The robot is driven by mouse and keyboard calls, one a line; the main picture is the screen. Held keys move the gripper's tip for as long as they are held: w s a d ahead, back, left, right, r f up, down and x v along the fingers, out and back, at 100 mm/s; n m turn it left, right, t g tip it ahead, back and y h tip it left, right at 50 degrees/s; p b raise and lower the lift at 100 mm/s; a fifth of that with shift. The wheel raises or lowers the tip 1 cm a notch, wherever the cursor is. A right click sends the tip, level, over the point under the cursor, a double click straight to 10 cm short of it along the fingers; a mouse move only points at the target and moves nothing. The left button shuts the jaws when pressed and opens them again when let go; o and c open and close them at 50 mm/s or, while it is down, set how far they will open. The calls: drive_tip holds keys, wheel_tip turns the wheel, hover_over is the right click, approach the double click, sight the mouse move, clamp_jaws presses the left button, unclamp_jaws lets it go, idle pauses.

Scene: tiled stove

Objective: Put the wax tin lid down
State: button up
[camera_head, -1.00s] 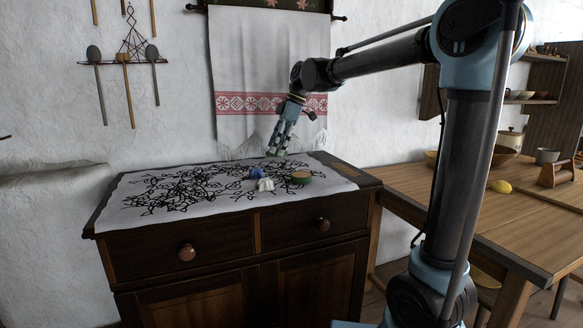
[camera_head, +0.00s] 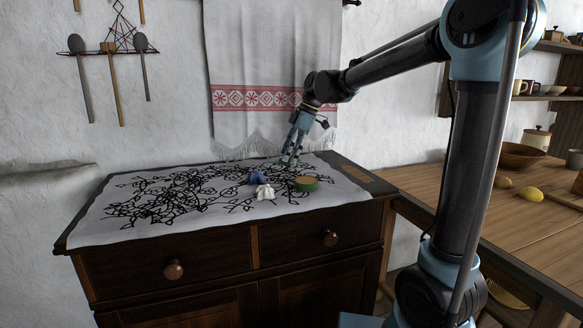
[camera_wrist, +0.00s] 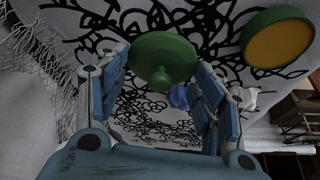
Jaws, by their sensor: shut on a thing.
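The wax tin lid (camera_wrist: 163,58) is a green disc with a round knob-like part, between the fingers of my gripper (camera_wrist: 160,82) in the wrist view. My gripper is shut on it. In the head view my gripper (camera_head: 290,161) is low over the back of the cloth-covered cabinet top, behind the tin, and hides most of the lid. I cannot tell whether the lid touches the cloth. The open green wax tin (camera_head: 306,184) with orange-brown wax stands on the cloth. It also shows at the upper right of the wrist view (camera_wrist: 278,37).
A crumpled blue thing (camera_head: 257,178) and a small white thing (camera_head: 265,192) lie left of the tin. The white cloth (camera_head: 120,225) with black line patterns is otherwise clear. A fringed towel (camera_head: 270,60) hangs behind. A wooden table (camera_head: 480,215) stands at the right.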

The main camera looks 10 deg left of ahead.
sight(290, 174)
drive_tip(key=shift+s+f, duration=0.1)
drive_tip(key=shift+f, duration=2.1)
drive_tip(key=o, duration=0.9)
drive_tip(key=shift+a, duration=0.1)
drive_tip(key=shift+c, duration=0.2)
drive_tip(key=v, duration=1.2)
